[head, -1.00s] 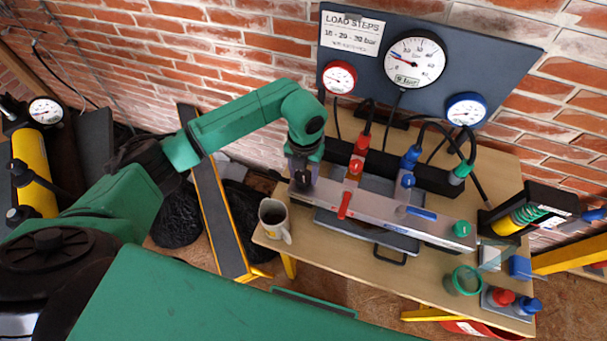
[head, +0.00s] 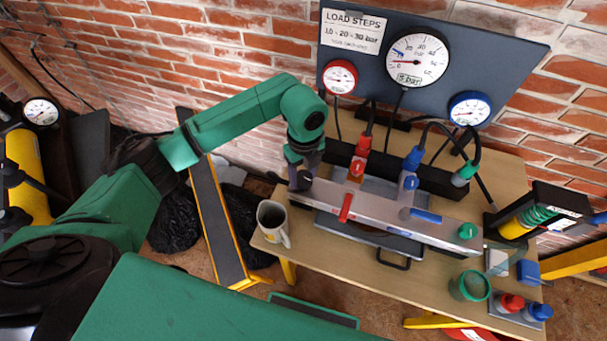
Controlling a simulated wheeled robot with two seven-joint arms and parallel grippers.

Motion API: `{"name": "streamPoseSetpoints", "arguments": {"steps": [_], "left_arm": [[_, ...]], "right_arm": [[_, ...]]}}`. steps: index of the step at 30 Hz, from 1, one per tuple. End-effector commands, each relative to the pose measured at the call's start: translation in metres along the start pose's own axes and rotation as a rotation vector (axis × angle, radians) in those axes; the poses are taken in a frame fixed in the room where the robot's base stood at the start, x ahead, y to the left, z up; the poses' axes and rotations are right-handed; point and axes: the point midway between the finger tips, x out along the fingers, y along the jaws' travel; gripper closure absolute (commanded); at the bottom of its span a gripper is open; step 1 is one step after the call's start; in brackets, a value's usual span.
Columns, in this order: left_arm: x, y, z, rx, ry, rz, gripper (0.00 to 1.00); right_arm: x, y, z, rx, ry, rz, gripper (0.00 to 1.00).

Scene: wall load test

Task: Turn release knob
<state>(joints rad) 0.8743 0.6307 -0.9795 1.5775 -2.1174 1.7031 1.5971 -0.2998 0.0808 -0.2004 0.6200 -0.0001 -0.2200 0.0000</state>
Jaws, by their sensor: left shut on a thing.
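The release knob (head: 304,181) is a small dark knob on the left end of the grey metal manifold block (head: 378,214). My left gripper (head: 301,175) reaches down on it from above and is shut on it, hiding much of the knob. The manifold also carries a red lever (head: 346,207), a blue lever (head: 425,215) and a green knob (head: 467,231). The large white gauge (head: 417,60) on the dark panel has its needle toward the low left end; its small readout seems to say 5 bar. My right gripper is not in view.
The manifold lies on a wooden table (head: 345,256). A mug (head: 272,222) with dark liquid stands close to the left end. Red (head: 340,77) and blue (head: 469,110) gauges flank the panel. A green cup (head: 470,286) and loose fittings sit at the right.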

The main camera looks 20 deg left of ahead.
Motion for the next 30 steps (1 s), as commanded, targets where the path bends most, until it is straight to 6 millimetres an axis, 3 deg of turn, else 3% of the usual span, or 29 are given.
{"name": "streamPoseSetpoints", "arguments": {"steps": [11,27,28,30], "left_arm": [[-0.0030,-0.0015,0.0022,-0.178,-0.002,-0.007,0.99],[-0.0035,-0.0017,0.0023,-0.205,-0.001,-0.008,0.99],[-0.0035,-0.0018,0.0023,-0.205,-0.001,-0.008,0.36],[-0.0032,-0.0016,0.0020,-0.204,-0.001,-0.007,0.14]], "right_arm": [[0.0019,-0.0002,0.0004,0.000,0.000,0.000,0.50],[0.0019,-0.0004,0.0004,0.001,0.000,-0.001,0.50],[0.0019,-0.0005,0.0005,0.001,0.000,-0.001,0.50],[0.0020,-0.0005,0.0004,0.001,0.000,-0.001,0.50]]}}
